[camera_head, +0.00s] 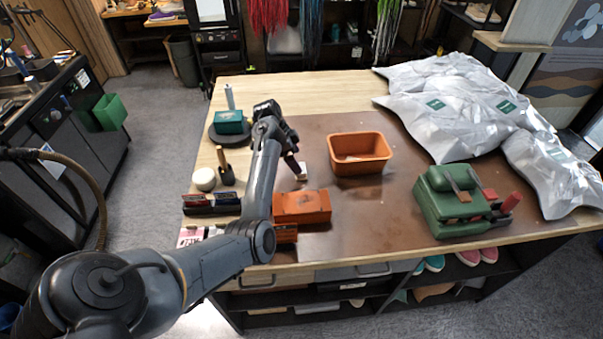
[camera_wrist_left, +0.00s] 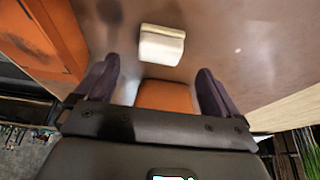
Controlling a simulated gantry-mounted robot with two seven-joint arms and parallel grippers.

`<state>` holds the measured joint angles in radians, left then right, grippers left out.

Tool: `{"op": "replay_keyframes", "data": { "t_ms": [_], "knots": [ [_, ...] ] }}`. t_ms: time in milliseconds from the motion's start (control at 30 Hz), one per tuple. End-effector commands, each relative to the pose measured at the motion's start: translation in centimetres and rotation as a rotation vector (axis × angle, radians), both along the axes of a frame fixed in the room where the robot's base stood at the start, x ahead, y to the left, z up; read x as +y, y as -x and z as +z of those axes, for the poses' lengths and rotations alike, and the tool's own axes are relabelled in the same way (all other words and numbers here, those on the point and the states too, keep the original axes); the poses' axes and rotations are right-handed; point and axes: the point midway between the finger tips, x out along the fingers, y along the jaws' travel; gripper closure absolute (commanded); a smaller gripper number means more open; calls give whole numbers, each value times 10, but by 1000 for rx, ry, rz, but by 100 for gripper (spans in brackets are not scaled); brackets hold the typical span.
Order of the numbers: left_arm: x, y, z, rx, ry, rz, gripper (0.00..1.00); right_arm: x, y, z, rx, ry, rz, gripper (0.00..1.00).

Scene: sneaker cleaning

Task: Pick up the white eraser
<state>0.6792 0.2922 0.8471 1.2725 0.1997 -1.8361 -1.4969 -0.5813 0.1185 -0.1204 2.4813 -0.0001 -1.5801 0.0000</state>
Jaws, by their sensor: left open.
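The white eraser (camera_head: 301,171) is a small pale block on the brown mat (camera_head: 400,205), right beside the fingers of my left gripper (camera_head: 293,165) in the head view. In the left wrist view the eraser (camera_wrist_left: 161,47) lies beyond the fingertips of my left gripper (camera_wrist_left: 157,68), roughly midway between the two fingers. The fingers are spread and hold nothing; there is a gap between them and the eraser. My right gripper is in neither view.
An orange tub (camera_head: 360,153) stands right of the eraser, and an orange-brown box (camera_head: 302,206) in front of it. A green box (camera_head: 460,202) and grey-white bags (camera_head: 450,110) take up the right. A green case (camera_head: 229,122) and white ball (camera_head: 204,179) are left. Mat between is clear.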

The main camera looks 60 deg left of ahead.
Motion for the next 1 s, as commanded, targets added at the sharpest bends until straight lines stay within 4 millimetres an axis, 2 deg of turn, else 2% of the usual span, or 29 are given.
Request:
{"op": "replay_keyframes", "data": {
  "t_ms": [267,600,967,1000],
  "knots": [
    [-3,-5,-16,1,-1,-1,4,-2,0,-2,1,8,5,69],
    [-11,-16,-54,2,0,0,4,-1,0,-6,0,4,2,69],
    [-12,-18,-60,1,-2,0,4,1,0,-6,0,-3,-3,69],
    [-12,-18,-60,1,-2,0,10,1,0,-6,0,-3,-3,69]
  ]
}}
